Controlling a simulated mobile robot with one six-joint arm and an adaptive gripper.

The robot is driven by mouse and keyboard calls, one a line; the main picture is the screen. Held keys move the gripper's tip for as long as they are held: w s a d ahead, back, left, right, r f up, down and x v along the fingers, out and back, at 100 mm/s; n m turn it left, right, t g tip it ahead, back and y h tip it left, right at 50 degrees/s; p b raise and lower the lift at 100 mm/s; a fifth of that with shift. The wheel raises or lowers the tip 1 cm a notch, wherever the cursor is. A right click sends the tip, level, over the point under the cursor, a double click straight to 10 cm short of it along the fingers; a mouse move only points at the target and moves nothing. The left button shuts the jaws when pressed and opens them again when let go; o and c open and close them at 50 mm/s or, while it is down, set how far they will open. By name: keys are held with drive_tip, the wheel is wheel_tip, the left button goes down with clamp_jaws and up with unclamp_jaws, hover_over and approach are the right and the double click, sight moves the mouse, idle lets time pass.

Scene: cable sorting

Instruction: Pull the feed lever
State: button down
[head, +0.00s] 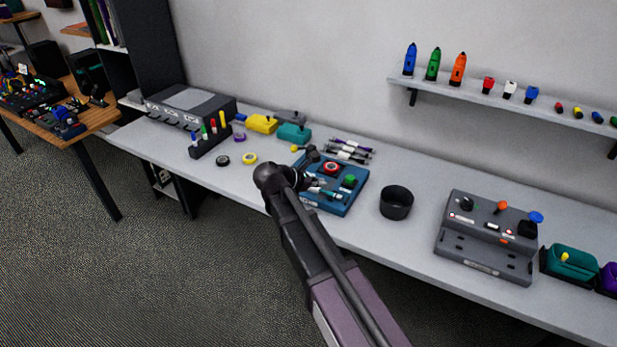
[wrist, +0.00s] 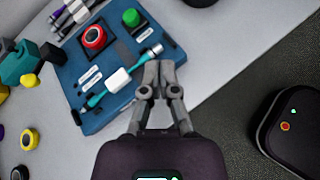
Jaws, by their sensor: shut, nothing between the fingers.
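No part in view carries a readable feed lever label. A grey machine (head: 487,240) on the right of the bench has an orange-topped control (head: 502,207) and a blue-topped one (head: 536,217); I cannot tell which, if either, is the lever. My gripper (wrist: 160,68) is shut and empty. In the wrist view it is over the edge of a blue tray (wrist: 90,122), close to the end of a teal cable with a white block (wrist: 118,80). In the head view my arm partly covers the tray (head: 345,207).
The tray also holds a red round part (wrist: 94,38) and a green one (wrist: 130,17). A black round bin (head: 396,203) stands between tray and machine. A teal bin (head: 570,262) is right of the machine. A wall shelf (head: 470,95) hangs above.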

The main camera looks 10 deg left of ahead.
drive_tip(key=s+d+f+m+g+y, duration=0.4)
drive_tip(key=s+d+m, duration=0.3)
drive_tip(key=d+m, duration=0.4)
drive_tip(key=s+d+f+m+g+y, duration=0.3)
drive_tip(key=s+d+f+m, duration=0.35)
drive_tip(key=d, duration=0.65)
drive_tip(key=s+d+f+m+y+b, duration=0.1)
drive_tip(key=s+d+f+m+b, duration=0.1)
drive_tip(key=f+m+b, duration=0.4)
wheel_tip(320, 180, down, 2)
drive_tip(key=s+b, duration=0.1)
drive_tip(key=b, duration=0.3)
drive_tip(key=shift+s+f+g+y, duration=0.25)
drive_tip(key=shift+g+y, duration=0.15)
drive_tip(key=shift+a+m, duration=0.15)
drive_tip(key=shift+m, duration=0.1)
